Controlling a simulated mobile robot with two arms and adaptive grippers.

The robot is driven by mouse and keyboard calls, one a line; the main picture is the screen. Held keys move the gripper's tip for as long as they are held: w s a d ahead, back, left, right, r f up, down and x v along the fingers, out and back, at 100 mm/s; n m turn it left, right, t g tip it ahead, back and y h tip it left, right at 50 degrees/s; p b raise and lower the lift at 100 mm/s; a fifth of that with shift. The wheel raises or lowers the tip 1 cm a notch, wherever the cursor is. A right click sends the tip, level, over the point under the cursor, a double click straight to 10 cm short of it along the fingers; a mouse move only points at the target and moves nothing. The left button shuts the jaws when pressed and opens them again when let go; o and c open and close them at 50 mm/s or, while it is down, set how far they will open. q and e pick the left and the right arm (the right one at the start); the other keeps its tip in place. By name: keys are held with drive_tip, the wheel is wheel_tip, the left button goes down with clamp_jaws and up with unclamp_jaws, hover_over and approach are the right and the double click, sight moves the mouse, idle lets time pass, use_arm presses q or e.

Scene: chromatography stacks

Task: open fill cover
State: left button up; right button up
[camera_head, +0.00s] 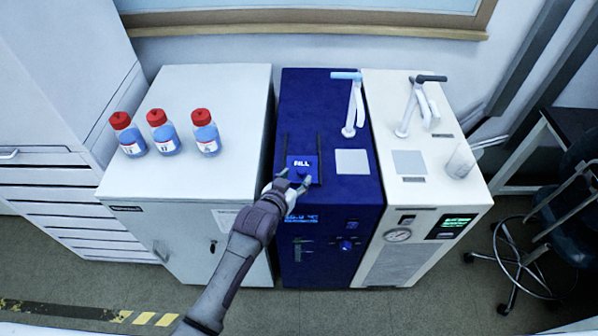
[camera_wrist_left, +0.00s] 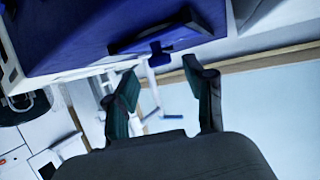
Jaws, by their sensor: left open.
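The fill cover (camera_head: 302,163) is a dark blue panel marked "FILL" on top of the blue machine (camera_head: 318,103), near its front edge. It looks closed, with a small knob at its front. My left gripper (camera_head: 293,181) is open at the cover's front edge, close to the knob. In the left wrist view, the cover's knob (camera_wrist_left: 160,53) shows just beyond the open fingertips of the left gripper (camera_wrist_left: 160,74), roughly between them. Contact cannot be told. My right gripper is not in view.
A white cabinet (camera_head: 215,85) on the left carries several red-capped bottles with blue liquid. A cream machine (camera_head: 385,85) with a beaker (camera_head: 459,161) stands close on the right. Water taps rise behind on both machines. A stool (camera_head: 520,250) stands at far right.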

sight(300, 173)
use_arm(q)
drive_tip(key=shift+x, duration=1.55)
clamp_jaws()
